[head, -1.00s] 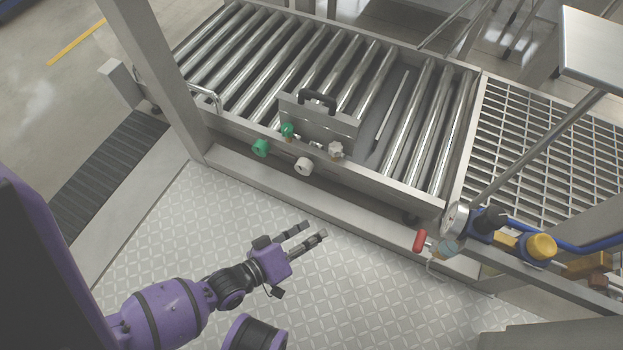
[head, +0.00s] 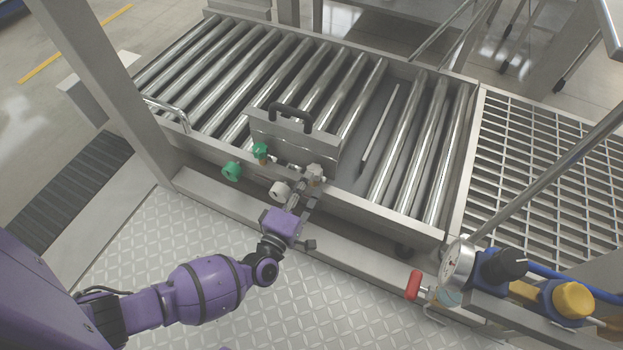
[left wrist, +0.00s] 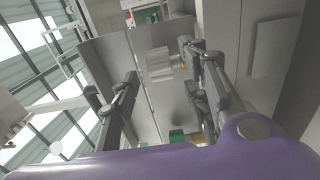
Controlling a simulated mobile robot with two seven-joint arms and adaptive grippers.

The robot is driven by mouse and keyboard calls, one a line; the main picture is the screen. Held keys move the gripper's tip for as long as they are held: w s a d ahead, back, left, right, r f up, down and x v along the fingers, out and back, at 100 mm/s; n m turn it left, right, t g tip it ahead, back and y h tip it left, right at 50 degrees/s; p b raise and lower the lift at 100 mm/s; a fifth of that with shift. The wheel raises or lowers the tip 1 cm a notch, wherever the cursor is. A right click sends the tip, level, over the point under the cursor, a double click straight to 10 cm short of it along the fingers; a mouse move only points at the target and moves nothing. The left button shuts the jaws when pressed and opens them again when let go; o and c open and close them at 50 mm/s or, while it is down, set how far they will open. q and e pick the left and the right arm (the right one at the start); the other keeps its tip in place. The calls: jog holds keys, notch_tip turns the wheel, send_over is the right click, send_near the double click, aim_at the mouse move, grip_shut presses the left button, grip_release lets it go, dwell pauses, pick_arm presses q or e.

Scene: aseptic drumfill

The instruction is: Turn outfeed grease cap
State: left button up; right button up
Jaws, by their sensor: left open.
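Several round caps sit along the front rail of the roller conveyor: a green cap (head: 231,171) on the rail, a green knob (head: 260,151) above it, a white cap (head: 279,190) and a grey lobed knob (head: 314,173). The frames do not show which one is the outfeed grease cap. My left gripper (head: 305,187) is open, its fingers reaching up to the rail beside the white cap and just below the lobed knob. Contact cannot be told. In the left wrist view the open fingers (left wrist: 160,75) frame a grey panel, with nothing held. My right gripper is out of view.
A grey plate with a black handle (head: 291,112) stands behind the caps. Steel rollers (head: 210,75) lie beyond. The patterned floor (head: 150,250) before the rail is clear.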

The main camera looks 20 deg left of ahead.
aim_at(314, 180)
pick_arm(q)
jog(key=shift+w+d+b, duration=0.1)
jog(key=shift+w+b, duration=0.3)
jog(key=shift+w, duration=1.05)
grip_shut()
jog(key=shift+d+r+n+y+p, duration=0.1)
jog(key=shift+d+n+y+p, duration=0.15)
jog(key=shift+n+y+p, duration=0.9)
jog(key=shift+w+d+n+g+y+b, duration=0.1)
jog(key=shift+n+g+y+b, duration=0.15)
jog(key=shift+n+y, duration=0.65)
jog(key=shift+d+n+g+y+b, duration=0.15)
jog(key=shift+n+g+y, duration=0.15)
jog(key=shift+y, duration=1.15)
jog(key=shift+a, duration=0.1)
grip_release()
